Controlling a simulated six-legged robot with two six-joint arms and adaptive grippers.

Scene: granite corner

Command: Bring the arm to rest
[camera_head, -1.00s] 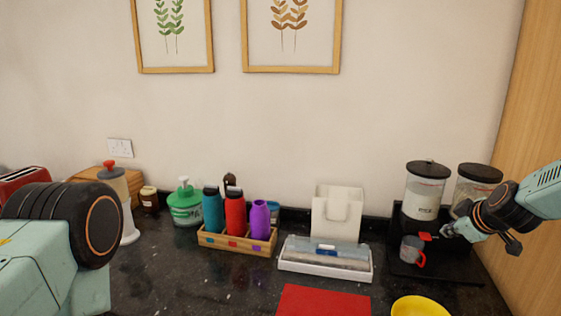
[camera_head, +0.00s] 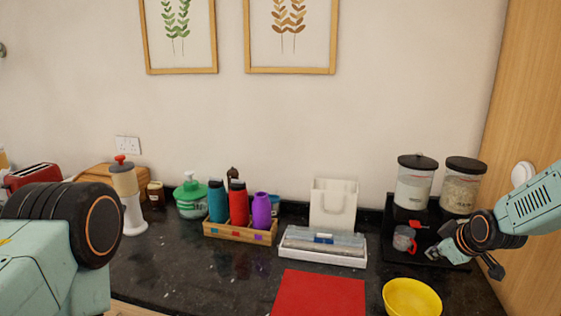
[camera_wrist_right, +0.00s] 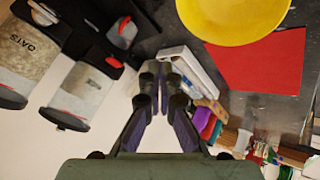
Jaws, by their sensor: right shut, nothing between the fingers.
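My right gripper (camera_head: 440,252) comes in from the right in the head view, over the right end of the counter near the black tray. In the right wrist view the same gripper (camera_wrist_right: 152,70) shows its fingers together with nothing between them. My left arm fills the lower left of the head view; its gripper is out of the picture.
Two lidded canisters (camera_head: 414,182) stand behind the gripper. A yellow bowl (camera_head: 412,298) and a red mat (camera_head: 318,294) lie in front. A white tray (camera_head: 322,257) and a wooden bottle box (camera_head: 240,234) are further left. The dark counter (camera_head: 170,270) is clear at left front.

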